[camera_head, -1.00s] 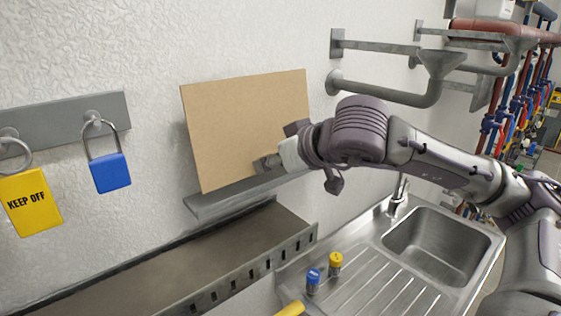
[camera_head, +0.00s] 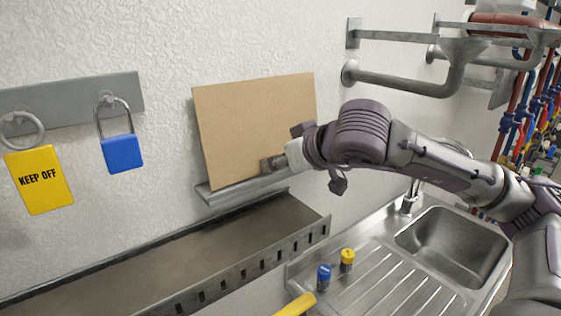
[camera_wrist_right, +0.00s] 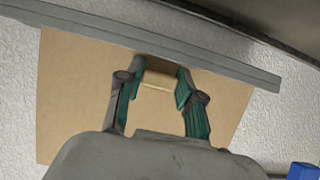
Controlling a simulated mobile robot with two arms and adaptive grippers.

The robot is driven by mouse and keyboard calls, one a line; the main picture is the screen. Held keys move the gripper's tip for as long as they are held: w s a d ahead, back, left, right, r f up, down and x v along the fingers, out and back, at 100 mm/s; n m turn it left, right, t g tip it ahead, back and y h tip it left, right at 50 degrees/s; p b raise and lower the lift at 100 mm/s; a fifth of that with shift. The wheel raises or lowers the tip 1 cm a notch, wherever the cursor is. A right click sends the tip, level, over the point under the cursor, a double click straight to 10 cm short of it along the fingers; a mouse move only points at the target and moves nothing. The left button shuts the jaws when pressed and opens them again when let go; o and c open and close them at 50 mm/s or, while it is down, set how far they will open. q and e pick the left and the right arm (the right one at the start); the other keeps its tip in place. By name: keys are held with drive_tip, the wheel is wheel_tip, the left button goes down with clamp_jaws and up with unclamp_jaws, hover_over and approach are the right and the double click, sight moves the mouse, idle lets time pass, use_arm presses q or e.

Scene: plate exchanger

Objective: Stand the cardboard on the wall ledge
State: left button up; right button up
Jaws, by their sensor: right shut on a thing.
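The cardboard (camera_head: 255,125) is a flat tan sheet, upright and tilted slightly, at the wall ledge (camera_head: 226,197) in the head view. Its lower edge is at or just above the grey ledge; I cannot tell whether it touches. My right gripper (camera_head: 274,163) is shut on the cardboard near its lower right part. In the right wrist view, the cardboard (camera_wrist_right: 75,95) lies behind the green-padded fingers of the right gripper (camera_wrist_right: 160,88), with the ledge (camera_wrist_right: 130,38) running along its edge. My left gripper is not in view.
A slotted metal shelf (camera_head: 170,258) runs below the ledge. A blue padlock (camera_head: 122,153) and a yellow KEEP OFF tag (camera_head: 39,180) hang at left. A sink (camera_head: 455,245) is at right, with small blue (camera_head: 324,277) and yellow (camera_head: 347,261) containers beside it. Grey pipes (camera_head: 410,80) project above.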

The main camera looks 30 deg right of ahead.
drive_tip(key=shift+f+b, duration=0.25)
drive_tip(key=shift+b, duration=0.2)
idle(0.9)
drive_tip(key=o, duration=1.2)
drive_tip(key=shift+o, duration=0.2)
drive_tip(key=a+v, duration=0.1)
drive_tip(key=v, duration=1.1)
drive_tip(key=shift+d, duration=0.5)
